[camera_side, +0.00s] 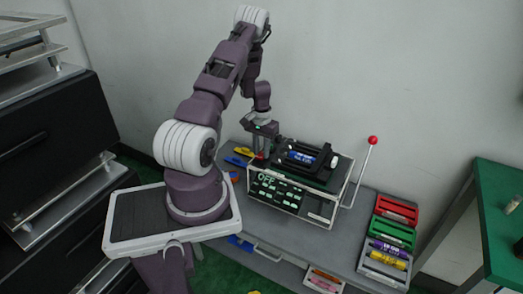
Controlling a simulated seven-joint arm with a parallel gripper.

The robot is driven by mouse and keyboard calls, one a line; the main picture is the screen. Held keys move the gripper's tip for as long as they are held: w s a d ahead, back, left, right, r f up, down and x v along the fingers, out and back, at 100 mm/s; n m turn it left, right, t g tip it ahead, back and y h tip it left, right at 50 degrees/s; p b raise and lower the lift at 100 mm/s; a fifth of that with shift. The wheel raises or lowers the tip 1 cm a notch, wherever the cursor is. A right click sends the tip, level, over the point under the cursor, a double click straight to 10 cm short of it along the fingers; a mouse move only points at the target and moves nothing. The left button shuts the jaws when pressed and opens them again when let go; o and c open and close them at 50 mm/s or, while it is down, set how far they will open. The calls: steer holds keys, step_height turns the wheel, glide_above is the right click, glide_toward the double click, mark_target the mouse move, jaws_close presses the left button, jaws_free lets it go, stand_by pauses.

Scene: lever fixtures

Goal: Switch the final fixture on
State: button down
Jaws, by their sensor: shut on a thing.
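The fixture is a grey box-shaped machine (318,208) on a low grey table. Its dark front panel reads "OFF" (266,179). A lever with a red ball knob (373,140) stands upright, tilted slightly right, at its right side. A blue marker (301,157) lies in a black holder on top. My gripper (262,152) points down at the left end of the machine, well apart from the red knob. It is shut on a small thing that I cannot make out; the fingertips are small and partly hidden.
Red, green and grey trays (395,210) with markers stand on the table to the right. Yellow and blue pieces (238,157) lie left of the machine. A green-topped bench (497,215) is at the far right. The wall is close behind.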

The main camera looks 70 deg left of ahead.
steer(key=shift+w+a+f+g+h, duration=0.2)
steer(key=shift+g+h, duration=0.1)
steer(key=shift+h, duration=0.1)
steer(key=shift+w+r+g+h, duration=0.1)
steer(key=shift+r+g+h, duration=0.05)
steer(key=shift+g+h, duration=0.6)
steer(key=c, duration=1.1)
jaws_free()
steer(key=v, duration=0.7)
steer(key=shift+r, duration=0.1)
